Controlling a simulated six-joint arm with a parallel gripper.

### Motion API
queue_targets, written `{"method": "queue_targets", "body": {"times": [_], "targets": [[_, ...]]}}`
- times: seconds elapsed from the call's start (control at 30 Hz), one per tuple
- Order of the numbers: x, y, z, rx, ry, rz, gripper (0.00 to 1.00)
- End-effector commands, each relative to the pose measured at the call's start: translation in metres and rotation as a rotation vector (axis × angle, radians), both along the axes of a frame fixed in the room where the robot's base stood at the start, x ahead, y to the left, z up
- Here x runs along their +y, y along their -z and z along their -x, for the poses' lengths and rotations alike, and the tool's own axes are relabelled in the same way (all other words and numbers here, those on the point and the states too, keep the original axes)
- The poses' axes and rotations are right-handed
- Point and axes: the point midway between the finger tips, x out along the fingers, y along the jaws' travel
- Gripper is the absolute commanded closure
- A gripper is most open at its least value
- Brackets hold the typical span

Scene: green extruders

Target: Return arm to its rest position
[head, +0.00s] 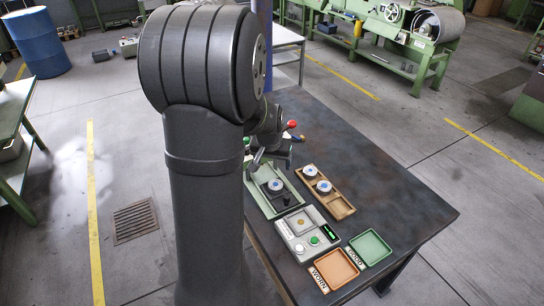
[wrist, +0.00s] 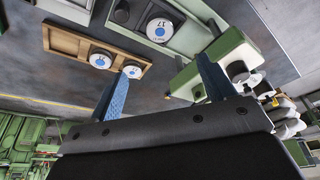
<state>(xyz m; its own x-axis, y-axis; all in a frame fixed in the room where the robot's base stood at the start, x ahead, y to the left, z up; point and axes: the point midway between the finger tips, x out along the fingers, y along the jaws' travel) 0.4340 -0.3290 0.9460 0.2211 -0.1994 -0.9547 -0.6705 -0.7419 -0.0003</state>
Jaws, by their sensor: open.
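My gripper (wrist: 165,82) is open, with two blue fingers wide apart and nothing between them in the wrist view. In the head view my arm hides most of it; its end shows above the far end of the green fixture (head: 258,203). A white-topped disc (head: 275,186) sits in that fixture; the wrist view shows one marked 17 (wrist: 160,30). Two more discs (head: 323,187) sit in a wooden tray (head: 342,207), left in the wrist view. An orange WORN tray (head: 335,268) and a green GOOD tray (head: 370,246) look empty.
A control box (head: 308,234) with a lit green display and buttons stands between fixture and bins. A red knob (head: 291,124) rises behind my gripper. A green block (wrist: 232,48) stands close to the right finger. The right of the dark table (head: 410,195) is clear.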

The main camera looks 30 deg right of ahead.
Motion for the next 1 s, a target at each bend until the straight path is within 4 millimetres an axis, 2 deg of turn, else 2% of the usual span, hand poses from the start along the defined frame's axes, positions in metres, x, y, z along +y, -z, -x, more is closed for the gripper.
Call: {"method": "queue_targets", "body": {"times": [0.1, 0.23, 0.6, 0.77, 1.0], "targets": [[0.003, -0.016, 0.003, -0.001, 0.000, 0.001, 0.24], [0.005, -0.024, 0.005, 0.000, 0.000, 0.000, 0.24], [0.006, -0.027, 0.006, 0.001, 0.000, -0.001, 0.24], [0.005, -0.022, 0.005, 0.001, 0.000, -0.001, 0.24], [-0.001, 0.009, -0.001, 0.004, 0.000, -0.003, 0.24]]}}
